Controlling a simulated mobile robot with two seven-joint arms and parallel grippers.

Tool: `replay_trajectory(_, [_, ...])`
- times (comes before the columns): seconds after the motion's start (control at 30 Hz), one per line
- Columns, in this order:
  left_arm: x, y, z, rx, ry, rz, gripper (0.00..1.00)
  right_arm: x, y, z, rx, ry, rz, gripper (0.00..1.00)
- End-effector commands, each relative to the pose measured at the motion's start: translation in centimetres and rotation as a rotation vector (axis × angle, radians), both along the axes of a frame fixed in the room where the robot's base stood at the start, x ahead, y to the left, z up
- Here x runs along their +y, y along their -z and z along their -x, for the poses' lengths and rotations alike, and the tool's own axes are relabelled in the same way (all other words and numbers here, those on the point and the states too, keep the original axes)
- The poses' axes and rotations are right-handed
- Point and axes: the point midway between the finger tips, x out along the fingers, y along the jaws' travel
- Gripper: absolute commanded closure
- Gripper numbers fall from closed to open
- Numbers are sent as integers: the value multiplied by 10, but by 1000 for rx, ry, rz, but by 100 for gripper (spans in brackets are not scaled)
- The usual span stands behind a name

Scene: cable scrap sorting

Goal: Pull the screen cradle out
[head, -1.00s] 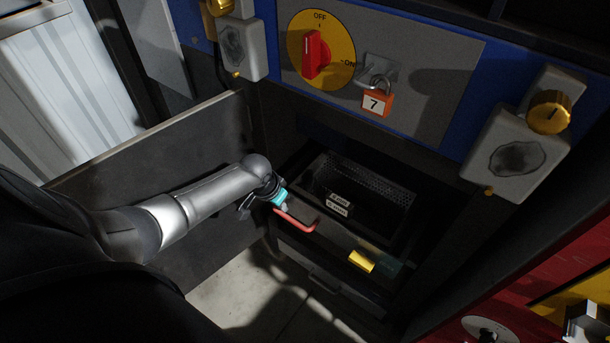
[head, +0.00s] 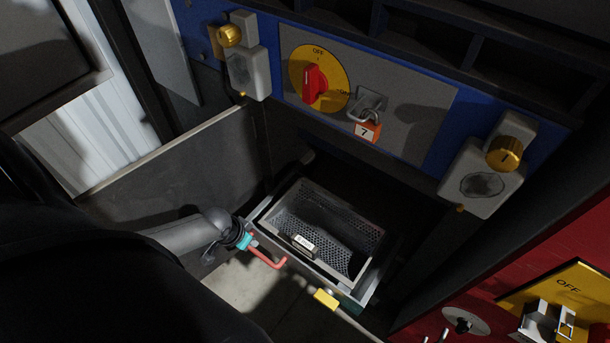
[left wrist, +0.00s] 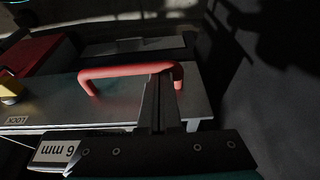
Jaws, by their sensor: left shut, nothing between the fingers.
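The screen cradle (head: 322,273) is a metal drawer frame standing out of the dark opening in the cabinet, with a perforated mesh basket (head: 330,222) and a small white label inside. A red handle (head: 267,259) is on its front; the handle also shows in the left wrist view (left wrist: 118,73). My left gripper (head: 247,242) is at the handle's left end. In the left wrist view its closed fingers (left wrist: 160,82) overlap the handle's right end, with nothing between them. I cannot tell whether they touch the bar. My right gripper is out of view.
A yellow latch (head: 326,299) sits on the cradle's front. A grey panel (head: 185,165) stands at the left. Above are a red switch (head: 315,83), an orange padlock (head: 367,131) and gold knobs (head: 505,153). A red cabinet (head: 545,235) is at the right.

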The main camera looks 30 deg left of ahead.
Motion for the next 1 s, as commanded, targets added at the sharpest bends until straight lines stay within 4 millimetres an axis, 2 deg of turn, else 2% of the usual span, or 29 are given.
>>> replay_trajectory(0.03, [1,-1,14,11,0,-2,100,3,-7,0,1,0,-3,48])
replay_trajectory(0.1, [2,-1,24,10,0,-2,100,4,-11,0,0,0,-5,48])
replay_trajectory(0.3, [3,0,41,4,0,-1,100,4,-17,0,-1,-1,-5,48])
replay_trajectory(0.87, [4,0,46,-1,0,-1,100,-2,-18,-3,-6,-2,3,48])
replay_trajectory(1.0, [4,-8,48,-1,1,-1,100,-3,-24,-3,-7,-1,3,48])
